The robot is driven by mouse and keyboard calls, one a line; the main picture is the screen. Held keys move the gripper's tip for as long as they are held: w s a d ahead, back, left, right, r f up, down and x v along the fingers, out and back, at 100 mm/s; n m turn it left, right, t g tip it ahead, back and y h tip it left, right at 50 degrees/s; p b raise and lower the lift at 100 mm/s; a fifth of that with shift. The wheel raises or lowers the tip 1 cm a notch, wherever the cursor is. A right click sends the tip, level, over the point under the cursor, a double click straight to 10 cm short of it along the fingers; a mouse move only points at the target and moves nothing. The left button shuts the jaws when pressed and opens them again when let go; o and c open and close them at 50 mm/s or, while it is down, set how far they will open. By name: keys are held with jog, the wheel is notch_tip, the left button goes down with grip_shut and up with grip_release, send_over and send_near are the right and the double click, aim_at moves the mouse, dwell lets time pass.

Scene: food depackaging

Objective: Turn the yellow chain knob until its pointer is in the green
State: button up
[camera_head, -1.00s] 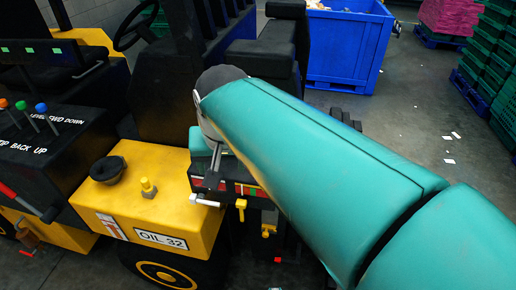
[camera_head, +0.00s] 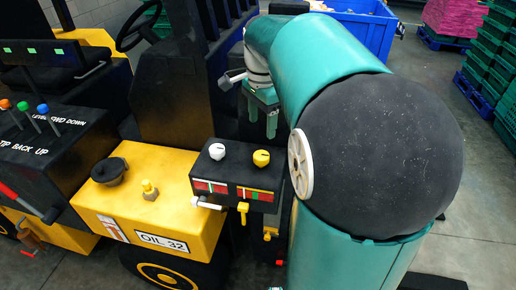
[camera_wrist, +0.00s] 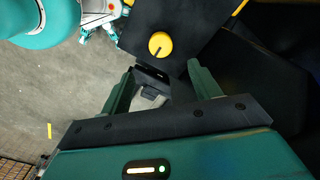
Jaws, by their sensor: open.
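The yellow knob (camera_head: 261,157) sits on top of a black control box (camera_head: 228,172), right of a white knob (camera_head: 217,151). In the wrist view the yellow knob (camera_wrist: 160,44) has a dark pointer line slanting to the lower left. A coloured strip (camera_head: 254,194) is on the box front under the yellow knob; I cannot tell where a pointer stands on it. My gripper (camera_head: 261,118) is open and empty, fingers pointing down, above and behind the box. In the wrist view my gripper (camera_wrist: 162,68) has its two fingers apart, with the knob beyond the tips.
A yellow housing (camera_head: 155,205) marked OIL 32 with a black cap stands left of the box. A white handle (camera_head: 207,204) and a yellow lever (camera_head: 242,212) stick out in front. A black mast and seat stand behind. A blue bin (camera_head: 352,30) is farther back.

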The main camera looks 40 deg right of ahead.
aim_at(261, 155)
notch_tip(261, 155, down, 11)
jog(key=shift+r, duration=0.15)
jog(key=c, duration=1)
